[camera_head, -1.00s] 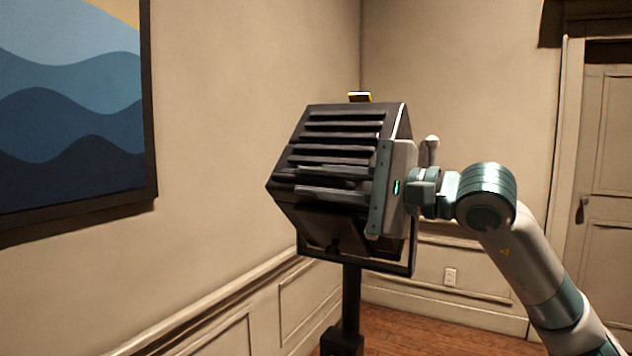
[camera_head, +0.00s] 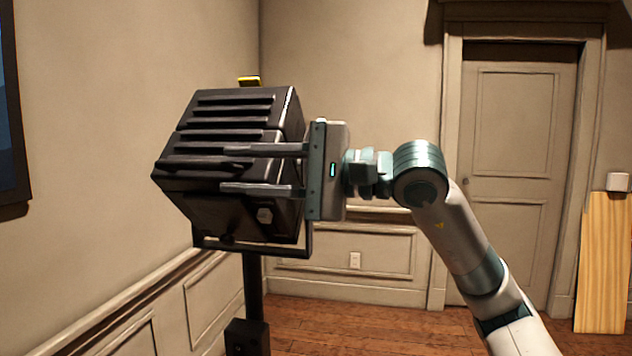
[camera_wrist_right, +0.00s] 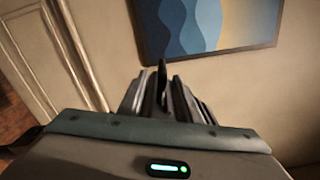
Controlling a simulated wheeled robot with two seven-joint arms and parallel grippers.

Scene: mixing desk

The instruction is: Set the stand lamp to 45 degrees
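The stand lamp (camera_head: 225,120) is a black boxy head with slatted fins, held in a yoke (camera_head: 275,254) on a dark pole (camera_head: 252,285). Its head is tilted. A small yellow piece (camera_head: 249,81) sits on top. My right gripper (camera_head: 224,169) reaches in from the right with its two fingers apart, overlapping the lamp's finned side. I see nothing held between them, and cannot tell whether they touch the lamp. A small knob (camera_head: 264,215) shows below the lower finger. In the right wrist view, dark fins (camera_wrist_right: 165,100) rise beyond the gripper's palm. My left gripper is out of view.
A wall with panelling stands close on the left, with a framed picture (camera_head: 12,120) at the edge. A closed door (camera_head: 515,150) is at the back. A wooden board (camera_head: 603,265) stands at the right. Open wooden floor (camera_head: 350,325) lies between.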

